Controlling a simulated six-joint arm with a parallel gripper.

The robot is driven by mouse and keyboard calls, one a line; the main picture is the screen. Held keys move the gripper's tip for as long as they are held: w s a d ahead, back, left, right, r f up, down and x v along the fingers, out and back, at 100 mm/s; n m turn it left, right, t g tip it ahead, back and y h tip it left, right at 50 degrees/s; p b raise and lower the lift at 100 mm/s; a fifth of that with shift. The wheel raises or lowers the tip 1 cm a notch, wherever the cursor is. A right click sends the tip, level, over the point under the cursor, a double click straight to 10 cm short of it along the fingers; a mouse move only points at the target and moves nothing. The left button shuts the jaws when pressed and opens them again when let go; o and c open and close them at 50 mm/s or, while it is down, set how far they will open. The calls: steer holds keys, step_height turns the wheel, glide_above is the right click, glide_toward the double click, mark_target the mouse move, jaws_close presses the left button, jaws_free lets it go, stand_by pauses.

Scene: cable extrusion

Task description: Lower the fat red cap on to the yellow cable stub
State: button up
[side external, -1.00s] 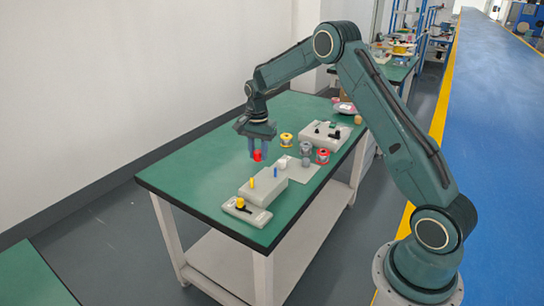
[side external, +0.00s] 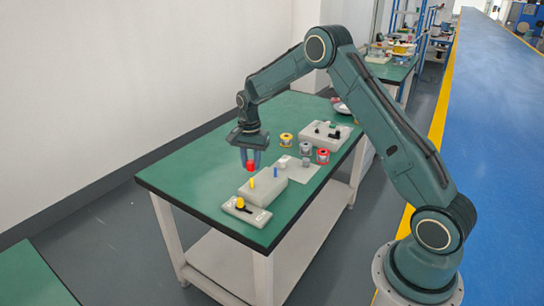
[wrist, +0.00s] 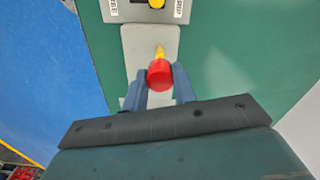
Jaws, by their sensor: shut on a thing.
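My gripper (side external: 251,158) is shut on the fat red cap (side external: 250,167), its two blue-grey fingers on either side of it. In the wrist view the cap (wrist: 160,75) sits between the fingers. The yellow cable stub (side external: 252,183) stands upright on a pale block (side external: 262,190). In the side view the cap is above the stub with a gap between them. In the wrist view the stub (wrist: 159,51) shows just beyond the cap, its lower part partly hidden by it.
A blue stub (side external: 275,172) stands on the same block, to the right. A plate with a black and yellow knob (side external: 240,204) lies in front. Several spools, including a yellow one (side external: 286,140), and another pale fixture (side external: 325,136) stand behind. The green table (side external: 185,172) is clear at left.

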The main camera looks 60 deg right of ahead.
steer(key=shift+f, duration=2.85)
steer(key=shift+f, duration=0.15)
steer(key=o, duration=1.3)
steer(key=shift+o, duration=0.2)
steer(key=shift+r, duration=3.5)
